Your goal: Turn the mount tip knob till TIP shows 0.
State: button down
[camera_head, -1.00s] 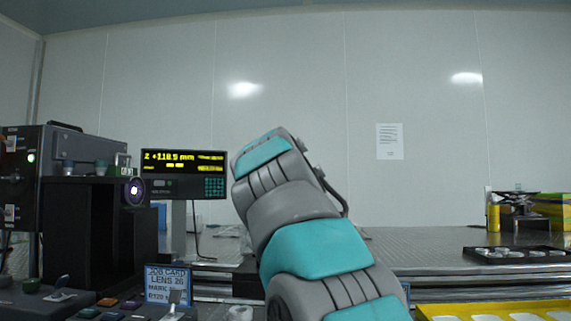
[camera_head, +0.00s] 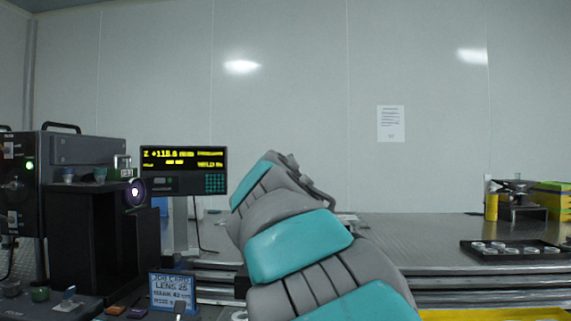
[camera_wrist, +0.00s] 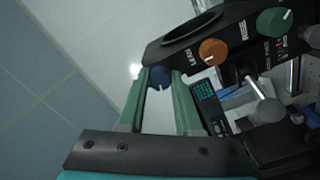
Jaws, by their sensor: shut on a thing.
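In the wrist view my gripper (camera_wrist: 160,78) has its two green fingers closed on a dark blue knob (camera_wrist: 159,79) at the edge of a black mount (camera_wrist: 182,46) with a large round opening. An orange-brown knob (camera_wrist: 213,52) and a green knob (camera_wrist: 274,22) sit farther along the same mount, apart from the fingers. The small labels beside them are too blurred to read. In the head view my arm hides the gripper. The display (camera_head: 184,171) shows yellow text starting with Z, about +118 mm; I cannot make out a TIP value.
A job card (camera_head: 172,292) stands at the front left near the black apparatus (camera_head: 95,235). In the wrist view a silver post (camera_wrist: 264,100) and dark hardware lie right of the gripper. A tray of round parts (camera_head: 512,250) rests on the table (camera_head: 420,232) at right.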

jog(key=shift+n+p, duration=0.45)
jog(key=shift+n, duration=1.85)
jog(key=c, duration=0.6)
grip_release()
jog(key=shift+a, duration=0.1)
jog(key=shift+s, duration=0.1)
jog(key=s+b, duration=0.1)
jog(key=s, duration=0.6)
jog(key=shift+s, duration=0.3)
jog(key=shift+a, duration=0.1)
